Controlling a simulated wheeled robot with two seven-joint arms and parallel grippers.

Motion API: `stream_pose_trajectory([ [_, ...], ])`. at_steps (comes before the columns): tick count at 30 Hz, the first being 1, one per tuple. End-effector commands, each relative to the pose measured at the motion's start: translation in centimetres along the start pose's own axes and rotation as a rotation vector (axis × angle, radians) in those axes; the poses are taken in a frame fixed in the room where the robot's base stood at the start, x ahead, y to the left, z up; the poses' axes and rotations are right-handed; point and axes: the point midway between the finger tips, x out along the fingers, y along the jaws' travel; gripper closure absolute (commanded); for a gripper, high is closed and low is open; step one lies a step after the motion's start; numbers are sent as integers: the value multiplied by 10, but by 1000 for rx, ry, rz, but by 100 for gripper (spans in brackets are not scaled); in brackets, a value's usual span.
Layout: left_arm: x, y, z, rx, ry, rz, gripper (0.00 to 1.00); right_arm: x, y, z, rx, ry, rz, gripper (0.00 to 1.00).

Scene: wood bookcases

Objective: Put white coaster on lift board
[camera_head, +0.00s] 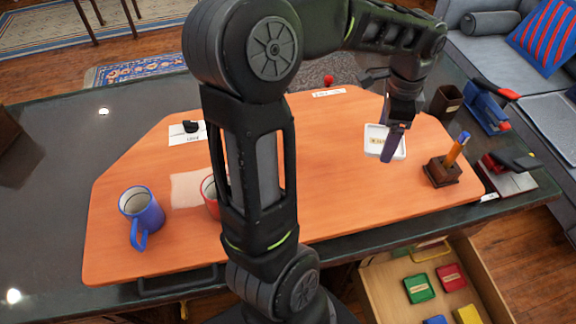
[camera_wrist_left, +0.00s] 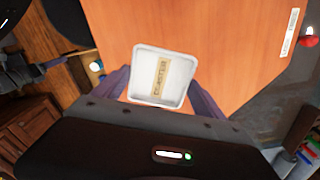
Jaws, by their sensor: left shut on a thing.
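The white coaster (camera_head: 372,139) is a small square with a raised rim and a tan label. My left gripper (camera_head: 389,152) is shut on it. In the left wrist view the coaster (camera_wrist_left: 177,77) sits between the two fingers of the gripper (camera_wrist_left: 160,88). The lift board (camera_head: 330,180) is the large orange wooden board on the dark desk. The coaster is over its right part; I cannot tell how high, or whether it touches. My right gripper is not in view.
A blue mug (camera_head: 141,212) stands front left on the board, and a red mug (camera_head: 209,195) is partly hidden behind my arm. A pen holder (camera_head: 442,171) stands at the right. An open drawer (camera_head: 392,283) holds coloured blocks. Board space between my arm and the coaster is clear.

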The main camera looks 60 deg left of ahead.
Motion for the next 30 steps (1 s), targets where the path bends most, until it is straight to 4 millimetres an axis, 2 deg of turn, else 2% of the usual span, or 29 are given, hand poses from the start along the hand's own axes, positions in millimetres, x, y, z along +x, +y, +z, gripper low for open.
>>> stream_pose_trajectory([
  [8,6,0,0,0,-1,2,62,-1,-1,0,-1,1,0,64],
  [18,59,0,0,0,-1,3,62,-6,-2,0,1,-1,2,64],
  [30,67,0,0,-1,-1,1,62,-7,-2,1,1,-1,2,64],
])
